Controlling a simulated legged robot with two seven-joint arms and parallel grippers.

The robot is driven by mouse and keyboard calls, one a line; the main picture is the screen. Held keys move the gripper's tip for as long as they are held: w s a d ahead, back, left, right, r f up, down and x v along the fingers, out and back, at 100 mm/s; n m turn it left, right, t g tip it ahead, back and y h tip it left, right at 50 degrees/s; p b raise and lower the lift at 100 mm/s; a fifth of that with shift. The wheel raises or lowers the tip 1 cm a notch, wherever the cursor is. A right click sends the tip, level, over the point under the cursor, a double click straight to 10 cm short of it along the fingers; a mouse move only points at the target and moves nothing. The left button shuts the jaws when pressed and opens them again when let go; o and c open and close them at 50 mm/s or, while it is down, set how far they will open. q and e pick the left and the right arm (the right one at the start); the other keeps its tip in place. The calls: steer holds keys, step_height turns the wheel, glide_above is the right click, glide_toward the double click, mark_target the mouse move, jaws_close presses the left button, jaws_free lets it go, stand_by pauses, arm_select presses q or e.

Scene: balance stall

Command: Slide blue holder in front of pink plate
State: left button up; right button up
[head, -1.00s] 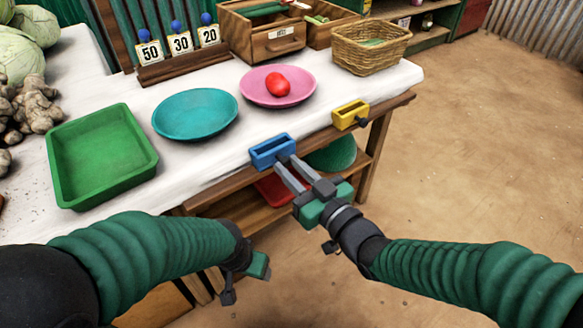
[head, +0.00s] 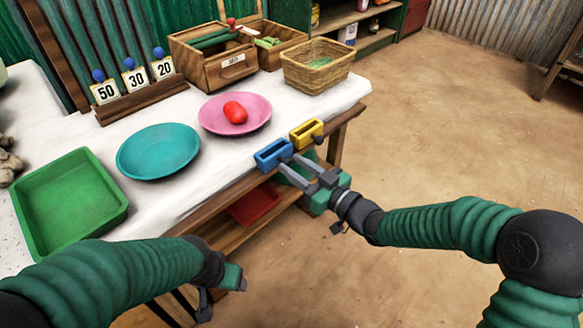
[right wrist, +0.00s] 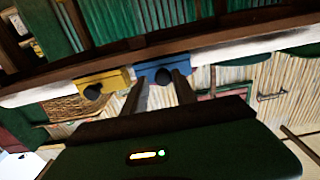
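The blue holder (head: 272,155) sits on the table's front edge, close to the yellow holder (head: 306,132). It stands roughly in front of the pink plate (head: 235,113), which carries a red item (head: 235,112). My right gripper (head: 288,164) is at the blue holder's front with its fingers apart.
A teal plate (head: 158,151) and a green tray (head: 68,205) lie left on the white tabletop. Number cards (head: 135,80), a wooden drawer box (head: 212,62) and a wicker basket (head: 317,68) stand behind. The yellow holder closely limits room along the edge.

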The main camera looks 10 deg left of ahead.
steer(key=o, duration=0.3)
steer(key=shift+w+d, duration=0.1)
steer(key=shift+s+d, duration=0.1)
steer(key=shift+s, duration=0.1)
steer(key=p+v, duration=0.6)
steer(key=v, duration=1)
steer(key=shift+s+d, duration=0.15)
steer(key=shift+d, duration=0.1)
steer(key=shift+f, duration=0.15)
